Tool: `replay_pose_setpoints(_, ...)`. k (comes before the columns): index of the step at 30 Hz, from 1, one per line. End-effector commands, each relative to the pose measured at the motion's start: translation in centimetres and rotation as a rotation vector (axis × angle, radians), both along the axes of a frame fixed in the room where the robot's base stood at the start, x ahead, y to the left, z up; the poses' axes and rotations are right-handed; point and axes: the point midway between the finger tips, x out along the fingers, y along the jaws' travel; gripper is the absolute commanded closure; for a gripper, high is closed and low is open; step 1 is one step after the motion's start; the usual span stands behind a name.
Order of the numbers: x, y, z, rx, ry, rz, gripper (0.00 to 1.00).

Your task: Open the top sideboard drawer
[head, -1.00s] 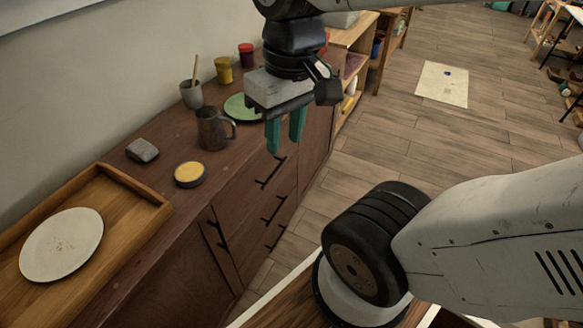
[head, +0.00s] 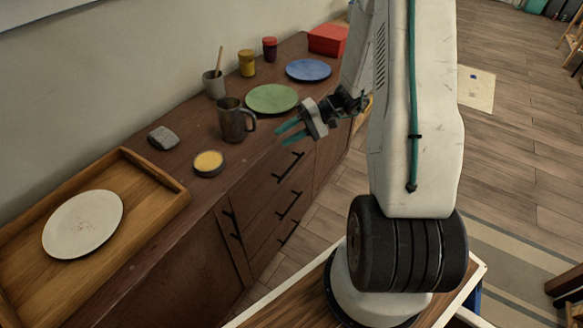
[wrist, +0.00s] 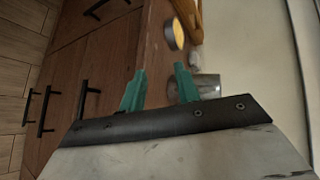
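The brown wooden sideboard (head: 170,262) stands along the wall with a column of drawers in its front. The top drawer (head: 268,180) looks closed, with a black bar handle (head: 290,166). In the wrist view, a black handle (wrist: 86,100) nearest the countertop appears to be the same one, left of my fingers. My gripper (head: 287,133) has teal fingers and is open and empty. It is above and beside the top drawer handle, close to the sideboard's front top edge, not touching the handle. The fingers also show spread apart in the wrist view (wrist: 160,80).
On the sideboard top are a dark mug (head: 233,122), a green plate (head: 271,98), a blue plate (head: 308,70), a yellow-filled dish (head: 208,162) and a wooden tray (head: 165,195). Lower drawer handles (head: 290,205) sit below. Floor in front is clear.

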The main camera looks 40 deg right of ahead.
Motion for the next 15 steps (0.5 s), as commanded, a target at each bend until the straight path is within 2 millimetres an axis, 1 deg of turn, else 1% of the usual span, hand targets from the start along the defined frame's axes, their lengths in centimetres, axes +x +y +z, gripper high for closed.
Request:
replay_pose_setpoints(1, 0.1, -1.5, -2.6, 0.039, -0.009, -0.064, 0.68)
replay_pose_setpoints(2, 0.2, -2.4, -4.0, 0.057, -0.022, -0.102, 0.68)
replay_pose_setpoints(3, 0.3, -3.5, -5.8, 0.078, -0.04, -0.154, 0.68)
replay_pose_setpoints(5, 0.2, -4.9, -8.5, 0.102, -0.066, -0.228, 0.68)
replay_pose_setpoints(6, 0.1, -5.8, -10.2, 0.114, -0.081, -0.276, 0.68)
replay_pose_setpoints(9, -0.4, -7.6, -14.0, 0.131, -0.111, -0.38, 0.68)
replay_pose_setpoints(12, -1.0, -8.8, -16.7, 0.137, -0.133, -0.456, 0.68)
replay_pose_setpoints(15, -1.4, -9.4, -18.3, 0.137, -0.145, -0.5, 0.68)
